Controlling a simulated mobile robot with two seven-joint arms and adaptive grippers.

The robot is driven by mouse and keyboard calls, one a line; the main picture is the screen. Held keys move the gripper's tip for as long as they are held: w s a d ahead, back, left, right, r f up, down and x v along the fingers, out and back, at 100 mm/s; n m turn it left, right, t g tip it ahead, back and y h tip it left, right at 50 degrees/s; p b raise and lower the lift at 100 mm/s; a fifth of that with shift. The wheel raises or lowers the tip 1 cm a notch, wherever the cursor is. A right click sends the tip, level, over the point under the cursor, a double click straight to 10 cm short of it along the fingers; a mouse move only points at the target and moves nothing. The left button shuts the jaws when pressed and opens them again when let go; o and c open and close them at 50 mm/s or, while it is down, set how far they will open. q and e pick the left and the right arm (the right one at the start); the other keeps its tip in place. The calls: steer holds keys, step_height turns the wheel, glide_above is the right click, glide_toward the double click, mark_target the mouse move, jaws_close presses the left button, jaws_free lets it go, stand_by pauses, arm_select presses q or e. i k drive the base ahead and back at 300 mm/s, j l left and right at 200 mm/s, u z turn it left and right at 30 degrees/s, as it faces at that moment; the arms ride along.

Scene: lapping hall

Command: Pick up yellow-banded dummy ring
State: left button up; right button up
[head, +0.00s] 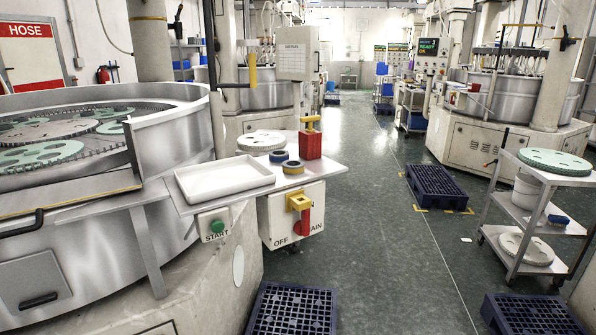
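Two small dark rings lie on the grey shelf (222,194) beside the large lapping machine. The nearer ring (293,169) appears to have a yellowish band around its side. The other ring (278,156) sits just behind it to the left and looks blue around its side. The two rings are close together, and I cannot tell whether they touch. Neither of my grippers is in view.
A white tray (225,184) lies left of the rings, a pale holed disc (262,141) behind them, and a red block with a yellow top (311,145) to their right. A switch box (291,213) hangs below. Pallets (292,311) and a trolley (532,172) flank the aisle.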

mark_target(293, 167)
steer(key=k+l+u, duration=0.1)
steer(key=l+u, duration=0.2)
steer(key=l, duration=0.65)
steer(key=i+l+u, duration=0.2)
steer(key=l, duration=0.25)
steer(key=l+u, duration=0.15)
steer(key=l, duration=0.35)
steer(key=i+l+u, duration=0.25)
steer(key=l, duration=0.3)
steer(key=i+l+u, duration=0.15)
steer(key=i+l, duration=0.05)
steer(key=l, duration=0.1)
